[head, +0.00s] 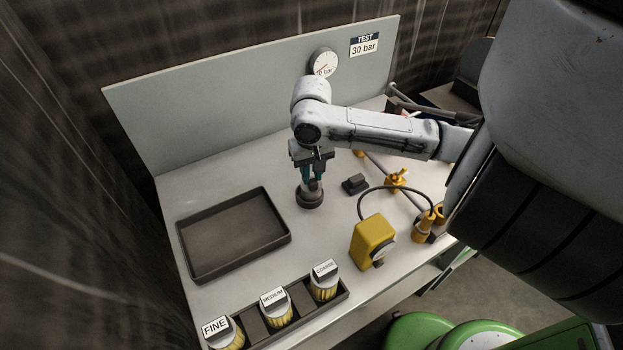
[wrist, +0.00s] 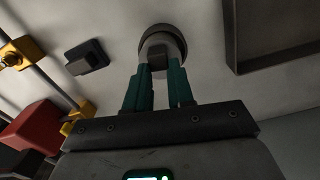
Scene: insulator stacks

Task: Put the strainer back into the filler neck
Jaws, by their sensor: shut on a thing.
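My gripper (head: 311,180) points down over the bench and is shut on the block-like grip of a dark round cap-like piece (head: 310,199). In the wrist view, the teal fingers of my gripper (wrist: 160,73) close on this grip, and the piece's dark rim (wrist: 170,31) shows beyond. I cannot tell whether the piece is the strainer, covers a neck, or touches the bench. Ribbed yellow elements labelled FINE (head: 228,335), MEDIUM (head: 275,308) and COARSE (head: 324,283) stand in a row at the front. No open filler neck is clearly seen.
An empty dark tray (head: 284,242) lies left of my gripper. A small black block (head: 355,184) lies to its right. A yellow box (head: 371,240) with a hose, and orange fittings (head: 424,226) on rods stand farther right. A gauge (head: 323,62) is on the back panel.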

